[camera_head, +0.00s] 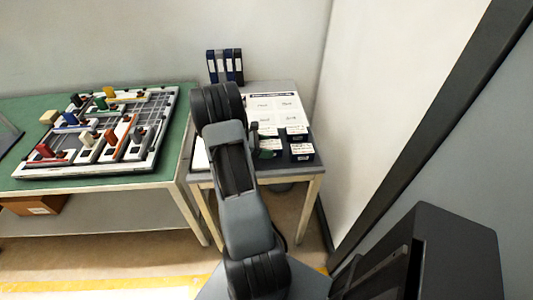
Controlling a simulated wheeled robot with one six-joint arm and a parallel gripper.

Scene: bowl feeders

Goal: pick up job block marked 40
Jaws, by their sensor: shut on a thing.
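Several small dark job blocks with white labelled tops stand near the front of the small grey table. One block (302,152) is at the front right corner, and another (297,133) is just behind it. A further block (270,145) is partly hidden beside my gripper (262,150). My gripper is mostly hidden behind my arm; it is low over the table's front and shut on a job block. The numbers on the blocks are too small to read, so I cannot tell which is marked 40.
A white printed sheet (276,104) lies on the small table (285,88), with dark binders (225,66) behind it. A green bench (30,104) at the left holds a board of coloured parts (38,171). A pale wall (362,100) stands close on the right.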

